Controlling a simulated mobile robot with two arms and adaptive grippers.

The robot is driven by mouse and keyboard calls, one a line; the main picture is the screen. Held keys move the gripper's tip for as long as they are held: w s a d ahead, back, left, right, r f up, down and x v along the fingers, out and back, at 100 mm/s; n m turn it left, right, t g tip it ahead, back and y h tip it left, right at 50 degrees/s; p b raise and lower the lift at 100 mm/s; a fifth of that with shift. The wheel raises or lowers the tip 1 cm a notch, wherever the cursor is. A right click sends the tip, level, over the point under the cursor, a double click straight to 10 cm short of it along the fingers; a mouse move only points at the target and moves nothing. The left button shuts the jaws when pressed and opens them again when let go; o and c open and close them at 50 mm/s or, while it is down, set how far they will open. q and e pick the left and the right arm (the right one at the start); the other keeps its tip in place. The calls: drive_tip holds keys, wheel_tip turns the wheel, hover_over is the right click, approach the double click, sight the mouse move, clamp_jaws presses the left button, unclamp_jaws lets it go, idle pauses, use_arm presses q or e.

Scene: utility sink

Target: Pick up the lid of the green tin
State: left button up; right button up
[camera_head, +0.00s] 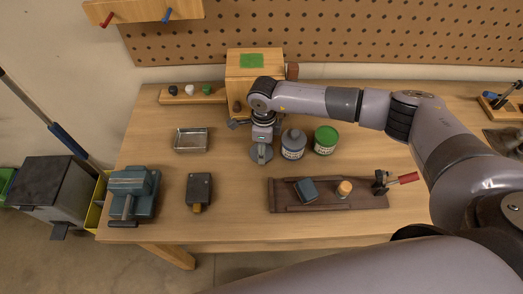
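The green tin (325,147) stands upright on the workbench with its green lid (327,135) on top. A grey tin (292,150) with a grey top stands just left of it. My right arm reaches in from the right, passing behind the tins as seen here. My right gripper (262,148) points down left of the grey tin, apart from the green lid. A grey rounded piece shows at its lower end; I cannot tell whether it is part of the gripper or a separate object. Its fingers are not clear enough to show whether it is open. My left gripper is out of view.
A wooden box (238,72) with a green patch stands behind the gripper. A metal tray (191,140), a vise (132,194) and a dark block (199,188) are at left. A brown board (275,196) with a blue block and red-handled clamp lies in front of the tins.

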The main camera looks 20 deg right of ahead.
drive_tip(key=shift+s+f, duration=0.15)
drive_tip(key=c, duration=1.1)
drive_tip(key=shift+c, duration=0.2)
